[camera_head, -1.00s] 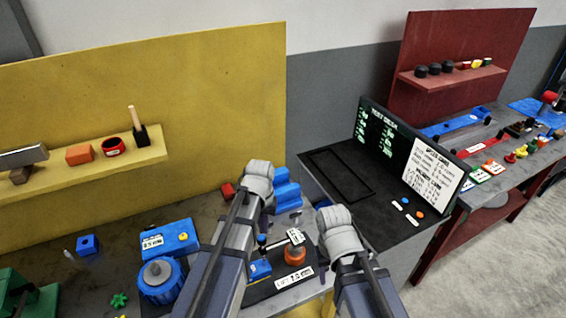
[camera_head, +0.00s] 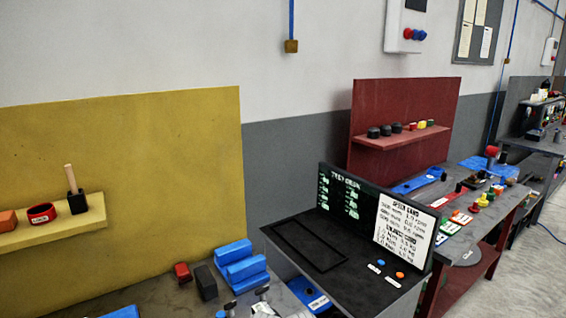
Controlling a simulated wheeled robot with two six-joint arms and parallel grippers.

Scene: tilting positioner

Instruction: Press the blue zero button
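A small round blue button (camera_head: 381,263) is on the dark top of the test desk (camera_head: 290,225), close to its right side. A white label (camera_head: 375,269) lies in front of it, too small to read. An orange button (camera_head: 400,276) is beside it, to the right. I cannot read which button is marked zero. Neither of my grippers is in view.
The desk's upright panel (camera_head: 345,198) with a printed white card (camera_head: 403,226) stands behind the buttons. Blue blocks (camera_head: 240,265) and a dark block (camera_head: 205,282) stand on the bench at left. A red-backed bench (camera_head: 403,110) is beyond. The desk top near the buttons is clear.

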